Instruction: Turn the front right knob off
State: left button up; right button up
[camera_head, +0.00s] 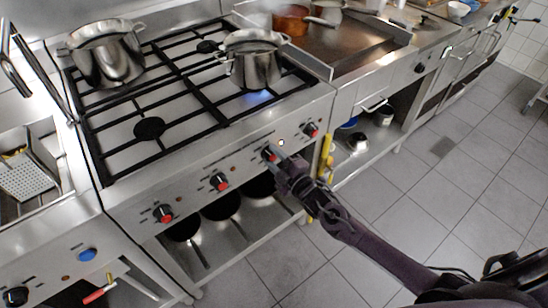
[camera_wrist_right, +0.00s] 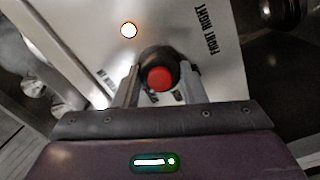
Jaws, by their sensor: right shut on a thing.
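The stove's front panel (camera_head: 195,197) carries a row of black knobs with red centres. My right gripper (camera_head: 277,160) is at the third knob from the left (camera_head: 268,154). In the right wrist view, its two fingers are shut on either side of this knob (camera_wrist_right: 161,78). The printed label "FRONT RIGHT" (camera_wrist_right: 205,30) is close by on the panel. A small lit indicator (camera_head: 281,142) is next to the knob and also glows in the wrist view (camera_wrist_right: 129,30). A blue flame (camera_head: 258,97) burns under the front right pot (camera_head: 254,66). My left gripper is not in view.
Another knob (camera_head: 311,129) is to the right of my gripper. Two more, the middle knob (camera_head: 220,181) and left knob (camera_head: 163,213), are to its left. A second pot (camera_head: 106,56) stands at the back left.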

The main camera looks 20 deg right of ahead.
jog(key=m, duration=0.6)
jog(key=shift+m+p, duration=0.3)
jog(key=shift+f, duration=0.1)
dwell(0.4)
jog(key=o, duration=1)
jog(key=v, duration=0.8)
